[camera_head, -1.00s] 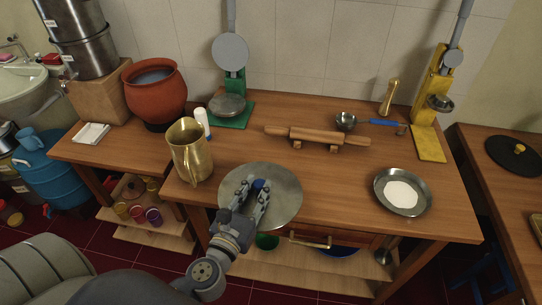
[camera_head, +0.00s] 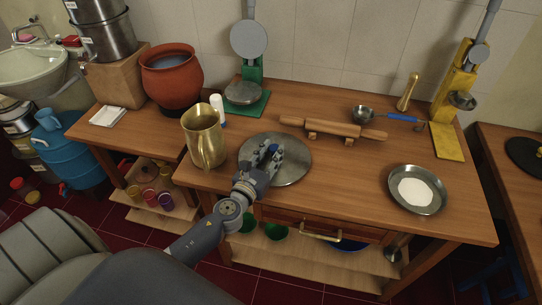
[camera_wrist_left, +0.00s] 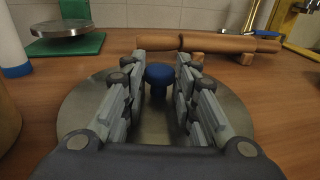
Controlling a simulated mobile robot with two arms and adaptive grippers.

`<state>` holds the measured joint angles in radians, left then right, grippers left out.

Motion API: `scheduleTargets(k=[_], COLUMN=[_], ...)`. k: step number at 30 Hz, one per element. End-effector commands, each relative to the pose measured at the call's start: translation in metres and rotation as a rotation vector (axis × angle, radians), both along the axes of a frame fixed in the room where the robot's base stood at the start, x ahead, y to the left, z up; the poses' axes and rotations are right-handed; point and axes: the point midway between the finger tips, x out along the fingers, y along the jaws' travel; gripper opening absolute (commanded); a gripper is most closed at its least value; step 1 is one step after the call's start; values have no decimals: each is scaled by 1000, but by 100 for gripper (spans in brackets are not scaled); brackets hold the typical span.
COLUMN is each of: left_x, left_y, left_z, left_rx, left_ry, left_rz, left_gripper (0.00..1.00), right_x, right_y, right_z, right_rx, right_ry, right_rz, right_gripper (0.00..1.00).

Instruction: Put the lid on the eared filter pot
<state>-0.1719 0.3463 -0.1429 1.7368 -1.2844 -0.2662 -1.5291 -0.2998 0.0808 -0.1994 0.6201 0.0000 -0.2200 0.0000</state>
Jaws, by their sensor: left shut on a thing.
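The lid is a flat, round grey metal disc (camera_head: 292,172) with a blue knob (camera_wrist_left: 159,75). It is level over the front of the wooden table, right of the brass jug; whether it touches the table I cannot tell. My left gripper (camera_head: 271,153) is shut on the knob, with one finger on each side of it in the left wrist view (camera_wrist_left: 160,66). The stacked steel vessel (camera_head: 106,38) on a wooden box at the upper left looks like the filter pot; its top is cut off by the picture edge. My right gripper is not in view.
A red clay pot (camera_head: 171,78) and brass jug (camera_head: 203,136) stand left of the lid. A green press (camera_head: 246,98), white bottle (camera_head: 218,110) and rolling pin (camera_head: 333,128) are behind it. A flour plate (camera_head: 417,206) lies right, with bare tabletop between.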

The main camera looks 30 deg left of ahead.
Motion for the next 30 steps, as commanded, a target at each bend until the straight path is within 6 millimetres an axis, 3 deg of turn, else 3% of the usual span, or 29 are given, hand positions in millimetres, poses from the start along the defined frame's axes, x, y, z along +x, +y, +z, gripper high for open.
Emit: scheduleTargets(k=[10,11,13,26,30], left_x=[0,0,0,0,-20], left_y=[0,0,0,0,-1], left_z=[-3,-2,-2,5,0], left_rx=[0,0,0,0,0], left_ry=[-2,-1,-1,-1,1], left_rz=[0,0,0,1,0], left_gripper=[0,34,47,47,47], right_x=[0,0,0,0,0], right_y=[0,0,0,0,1], right_z=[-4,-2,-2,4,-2], right_rx=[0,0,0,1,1], right_ry=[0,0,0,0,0], right_rz=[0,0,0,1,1], right_gripper=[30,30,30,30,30])
